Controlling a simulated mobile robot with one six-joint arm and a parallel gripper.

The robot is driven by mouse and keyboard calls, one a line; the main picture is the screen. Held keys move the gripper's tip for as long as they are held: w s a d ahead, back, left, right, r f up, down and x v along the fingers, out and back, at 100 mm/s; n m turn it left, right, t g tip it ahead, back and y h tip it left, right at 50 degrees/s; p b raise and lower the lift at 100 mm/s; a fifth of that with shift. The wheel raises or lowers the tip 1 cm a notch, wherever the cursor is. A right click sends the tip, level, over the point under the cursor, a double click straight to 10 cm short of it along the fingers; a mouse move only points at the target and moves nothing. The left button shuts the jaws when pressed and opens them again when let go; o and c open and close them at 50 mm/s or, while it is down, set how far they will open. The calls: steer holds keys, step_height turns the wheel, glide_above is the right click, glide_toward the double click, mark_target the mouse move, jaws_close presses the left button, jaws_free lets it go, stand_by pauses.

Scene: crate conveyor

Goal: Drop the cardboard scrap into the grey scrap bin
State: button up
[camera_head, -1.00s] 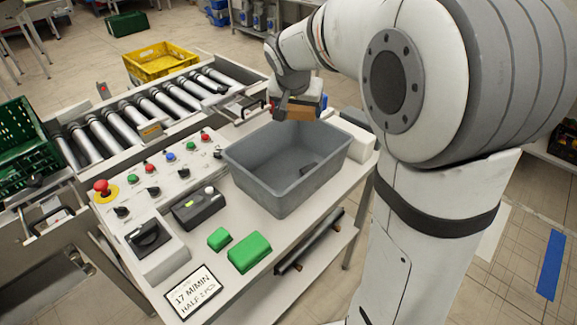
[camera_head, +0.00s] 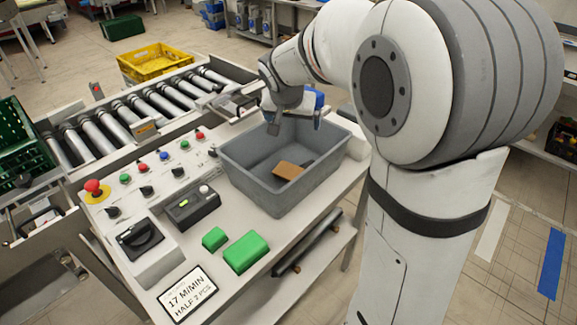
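The cardboard scrap (camera_head: 287,170) is a small flat brown piece. The bin stands on the white control bench. My gripper (camera_head: 294,128) is above the back part of the bin, apart from the scrap. Its fingers are spread with nothing between them.
A control panel with coloured buttons and a red emergency stop (camera_head: 93,187) is left of the bin. Two green blocks (camera_head: 245,252) and a sign (camera_head: 187,294) are in front. A roller conveyor (camera_head: 140,115) with a green crate (camera_head: 20,140) and yellow crate (camera_head: 155,62) is behind.

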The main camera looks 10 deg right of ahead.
steer(key=v, duration=0.8)
steer(key=shift+f+b, duration=0.1)
steer(key=shift+b, duration=0.3)
steer(key=s+f+n+g, duration=0.1)
steer(key=s+f, duration=0.2)
steer(key=s, duration=0.5)
steer(key=s+d+f+n+y, duration=0.1)
steer(key=s+f+n, duration=0.1)
steer(key=s, duration=0.6)
steer(key=s+d+f+n+g+y, duration=0.1)
steer(key=s+f, duration=0.4)
steer(key=s, duration=0.3)
steer(key=shift+d+n+g, duration=0.25)
steer(key=shift+n+g, duration=0.05)
steer(key=shift+n, duration=0.1)
